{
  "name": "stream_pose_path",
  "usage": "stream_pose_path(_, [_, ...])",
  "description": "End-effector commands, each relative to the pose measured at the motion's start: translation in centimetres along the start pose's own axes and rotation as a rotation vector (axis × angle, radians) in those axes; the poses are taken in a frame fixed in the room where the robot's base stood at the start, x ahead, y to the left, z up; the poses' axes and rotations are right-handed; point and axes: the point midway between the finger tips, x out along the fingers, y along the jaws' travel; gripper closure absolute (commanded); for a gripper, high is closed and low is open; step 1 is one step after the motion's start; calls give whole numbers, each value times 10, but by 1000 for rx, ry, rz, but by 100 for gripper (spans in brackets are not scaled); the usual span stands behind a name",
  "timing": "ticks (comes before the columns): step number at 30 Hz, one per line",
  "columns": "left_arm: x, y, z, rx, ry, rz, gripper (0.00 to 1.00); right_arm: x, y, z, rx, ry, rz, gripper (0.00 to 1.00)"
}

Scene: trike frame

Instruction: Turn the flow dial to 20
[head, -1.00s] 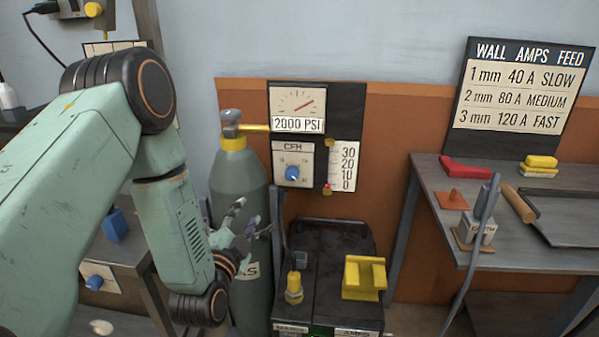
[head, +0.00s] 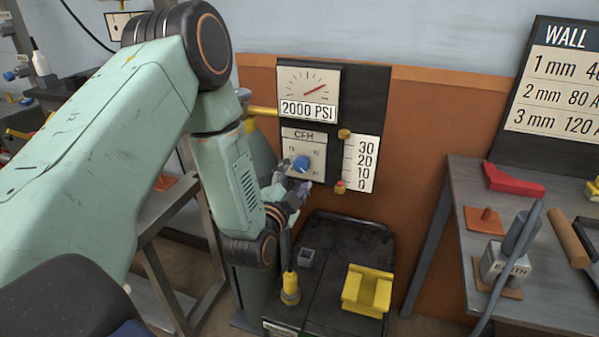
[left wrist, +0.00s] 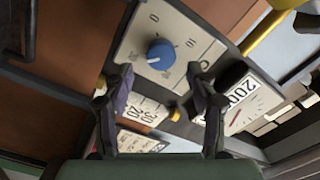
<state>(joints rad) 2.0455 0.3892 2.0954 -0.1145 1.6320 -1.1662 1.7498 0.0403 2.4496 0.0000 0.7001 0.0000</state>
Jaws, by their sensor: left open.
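The flow dial is a blue knob (head: 301,163) on a pale panel marked CFH, below the 2000 PSI gauge (head: 308,95). Beside it is a flow scale (head: 362,165) marked 30, 20, 10, 0, with a small red piece near the 0 end. My left gripper (head: 284,184) is just below and left of the knob, open and empty. In the left wrist view the blue knob (left wrist: 160,54) lies beyond the two spread fingers of the gripper (left wrist: 160,95), not touching them. My right gripper is not in view.
A grey gas cylinder (head: 262,160) stands behind my left arm. Below the panel is a dark cart (head: 340,240) with a yellow block (head: 367,291) and a yellow fitting (head: 290,288). A grey table (head: 470,200) with tools stands at the right.

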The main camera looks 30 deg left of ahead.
Motion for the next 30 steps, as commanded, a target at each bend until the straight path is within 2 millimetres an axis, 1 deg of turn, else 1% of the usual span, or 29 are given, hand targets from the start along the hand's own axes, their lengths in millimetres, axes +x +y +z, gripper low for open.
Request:
stream_pose_path(1, [8,0,2,-1,1,-5,42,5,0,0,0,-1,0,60])
stream_pose_path(3, [16,0,3,-1,1,-3,42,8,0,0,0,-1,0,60])
stream_pose_path(8, [30,-2,5,-1,0,-1,42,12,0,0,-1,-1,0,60])
stream_pose_path(12, [33,-3,6,-1,-1,0,42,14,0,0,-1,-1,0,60])
stream_pose_path(19, [34,-4,6,-1,-2,0,42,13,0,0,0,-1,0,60])
stream_pose_path(30, [36,-2,4,0,-2,0,74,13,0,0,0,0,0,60])
